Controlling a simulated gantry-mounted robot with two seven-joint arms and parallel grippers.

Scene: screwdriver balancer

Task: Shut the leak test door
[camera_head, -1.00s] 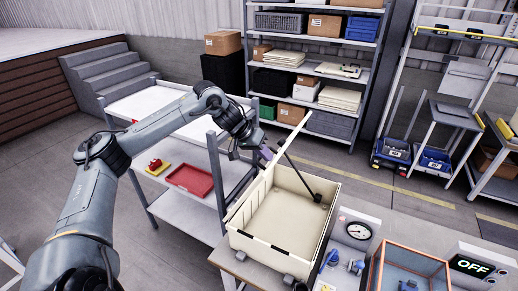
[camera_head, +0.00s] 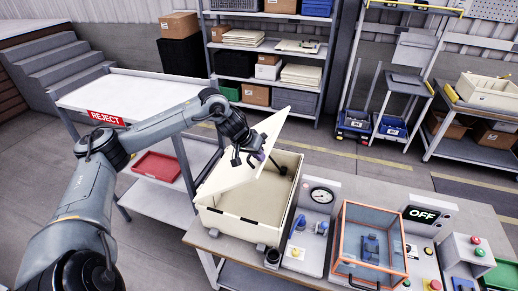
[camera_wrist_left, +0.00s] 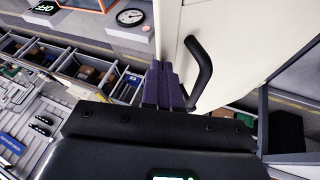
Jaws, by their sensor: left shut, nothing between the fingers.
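The leak test door appears to be the cream lid panel (camera_head: 240,160) of the cream box (camera_head: 240,226) on the bench. It is partly open, tilted over the box, with the box's inside showing at the right. My left gripper (camera_head: 258,157) is at the door's upper right part, its purple fingers shut with nothing between them. In the left wrist view, the fingers (camera_wrist_left: 166,86) are close beside the cream panel (camera_wrist_left: 234,40) and its black handle (camera_wrist_left: 203,72); I cannot tell whether they touch. My right gripper is not in view.
A gauge panel (camera_head: 320,196) stands right of the box. Further right are an orange-framed clear case (camera_head: 370,245), an OFF display (camera_head: 422,215) and button boxes. A white REJECT table (camera_head: 125,97) and a red tray (camera_head: 157,166) are left. Shelves stand behind.

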